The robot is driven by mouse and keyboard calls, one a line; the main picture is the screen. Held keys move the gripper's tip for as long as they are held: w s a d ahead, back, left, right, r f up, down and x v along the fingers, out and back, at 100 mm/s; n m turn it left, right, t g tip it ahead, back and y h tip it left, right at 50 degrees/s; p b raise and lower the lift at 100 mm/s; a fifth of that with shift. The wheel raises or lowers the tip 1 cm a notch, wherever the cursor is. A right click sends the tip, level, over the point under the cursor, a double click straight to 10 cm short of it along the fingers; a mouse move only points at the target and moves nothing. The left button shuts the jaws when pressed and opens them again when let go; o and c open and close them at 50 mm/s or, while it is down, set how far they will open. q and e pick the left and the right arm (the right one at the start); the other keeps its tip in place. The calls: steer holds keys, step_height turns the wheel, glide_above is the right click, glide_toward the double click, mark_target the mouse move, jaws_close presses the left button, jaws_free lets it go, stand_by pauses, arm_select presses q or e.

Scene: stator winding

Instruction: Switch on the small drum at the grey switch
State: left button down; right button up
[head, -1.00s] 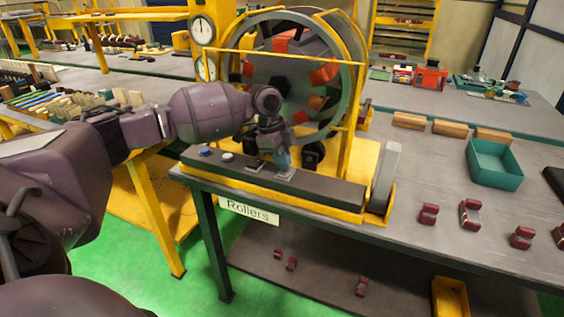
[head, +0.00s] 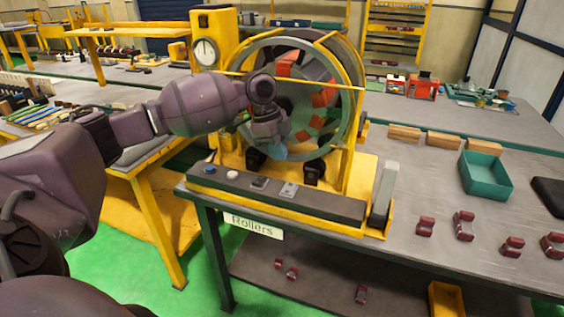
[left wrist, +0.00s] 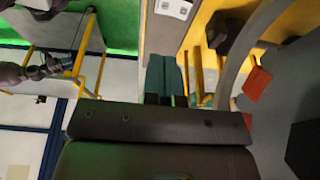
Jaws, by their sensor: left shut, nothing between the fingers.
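The control bar (head: 330,205) runs along the front of the bench below the drum (head: 318,120), a ring with orange pads in a yellow frame. The grey switch (head: 289,189) is a light plate on the bar, right of a darker switch plate (head: 259,183). A light plate also shows at the top of the left wrist view (left wrist: 173,8). My left gripper (head: 277,150) is shut and empty, raised above and behind the bar, apart from the switch. What seems my right gripper (left wrist: 64,64) is small at the left of the wrist view; its jaws are unclear.
A teal tray (head: 486,178), wooden blocks (head: 444,140) and several dark red parts (head: 464,226) lie on the bench at right. A "Rollers" label (head: 254,226) hangs in front.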

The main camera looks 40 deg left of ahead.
arm_select(q)
steer(key=v, duration=0.2)
steer(key=s+v, duration=0.1)
steer(key=v, duration=0.1)
steer(key=shift+r, duration=0.2)
arm_select(e)
steer(key=shift+r, duration=0.2)
steer(key=shift+w+a+r, duration=0.1)
steer(key=shift+w+r, duration=0.15)
steer(key=shift+w, duration=0.1)
arm_select(q)
steer(key=shift+f, duration=0.1)
